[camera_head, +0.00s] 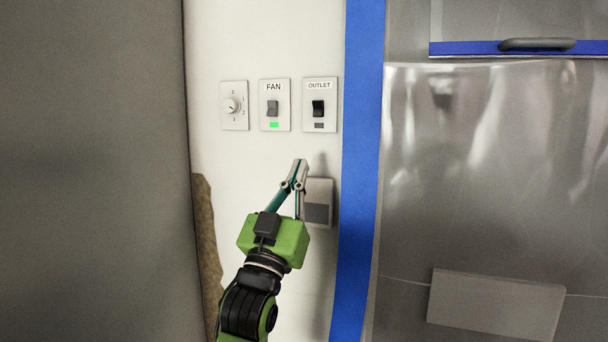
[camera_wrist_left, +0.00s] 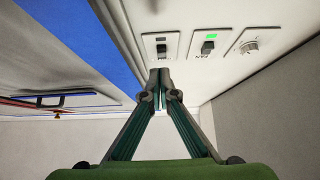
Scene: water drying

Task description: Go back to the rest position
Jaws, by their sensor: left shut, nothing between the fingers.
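My left gripper (camera_head: 298,172) is raised in front of the white wall panel, its green wrist below and its fingertips pointing up. Its fingers are closed together with nothing between them. It also shows in the left wrist view (camera_wrist_left: 159,78). The fingertips appear just below the OUTLET switch (camera_head: 319,107); I cannot tell how far they are from the wall. The FAN switch (camera_head: 273,106) has a lit green light. The OUTLET indicator is dark. In the wrist view, the OUTLET plate (camera_wrist_left: 160,47) is directly beyond the fingertips. My right gripper is not in view.
A dial plate (camera_head: 234,106) is left of the switches. A grey box (camera_head: 318,203) on the wall is partly behind the gripper. Blue tape (camera_head: 361,170) runs down the wall's right side, beside plastic-like sheeting (camera_head: 490,170). A large grey panel (camera_head: 90,170) fills the left.

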